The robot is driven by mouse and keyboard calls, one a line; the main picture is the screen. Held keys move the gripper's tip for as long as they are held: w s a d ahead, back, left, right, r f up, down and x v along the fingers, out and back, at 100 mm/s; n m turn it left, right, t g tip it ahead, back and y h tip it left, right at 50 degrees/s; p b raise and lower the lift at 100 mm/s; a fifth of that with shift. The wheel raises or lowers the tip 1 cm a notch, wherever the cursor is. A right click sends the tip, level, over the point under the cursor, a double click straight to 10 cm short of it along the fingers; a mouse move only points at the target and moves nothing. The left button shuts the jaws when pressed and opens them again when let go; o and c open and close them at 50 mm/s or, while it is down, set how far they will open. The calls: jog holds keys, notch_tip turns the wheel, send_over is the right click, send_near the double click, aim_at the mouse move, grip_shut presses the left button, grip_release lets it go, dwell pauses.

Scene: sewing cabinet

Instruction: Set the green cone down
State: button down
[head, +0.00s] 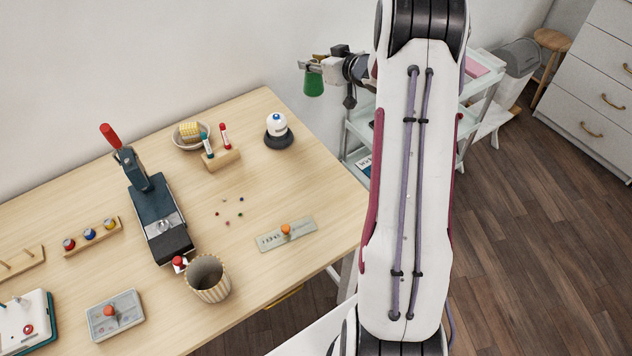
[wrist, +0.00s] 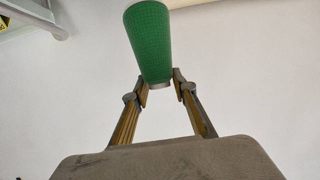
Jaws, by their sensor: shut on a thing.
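The green cone (head: 313,84) hangs at my gripper (head: 311,66) in the head view, above and to the right of the table's back corner. In the wrist view the green cone (wrist: 150,40) sits between the two fingertips of my gripper (wrist: 160,84), which are shut on its narrow pale end. The cone's wide end points away from the gripper. It touches no surface that I can see.
A pale shelf cart (head: 485,85) stands behind my arm. The table's right part has free room.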

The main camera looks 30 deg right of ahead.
aim_at(316, 76)
jog(key=s, duration=0.5)
jog(key=s+f, duration=0.1)
jog(key=s, duration=0.1)
jog(key=shift+s+a, duration=0.15)
jog(key=shift+s, duration=0.1)
jog(key=s+a+f+n+y, duration=0.1)
jog(key=s+a+n+y, duration=0.2)
jog(key=s+a, duration=0.9)
jog(key=shift+a+g, duration=0.2)
jog(key=shift+g, duration=0.1)
jog(key=shift+s+f, duration=0.1)
jog(key=shift+f, duration=2.85)
jog(key=shift+f, duration=2.1)
jog(key=shift+f, duration=0.1)
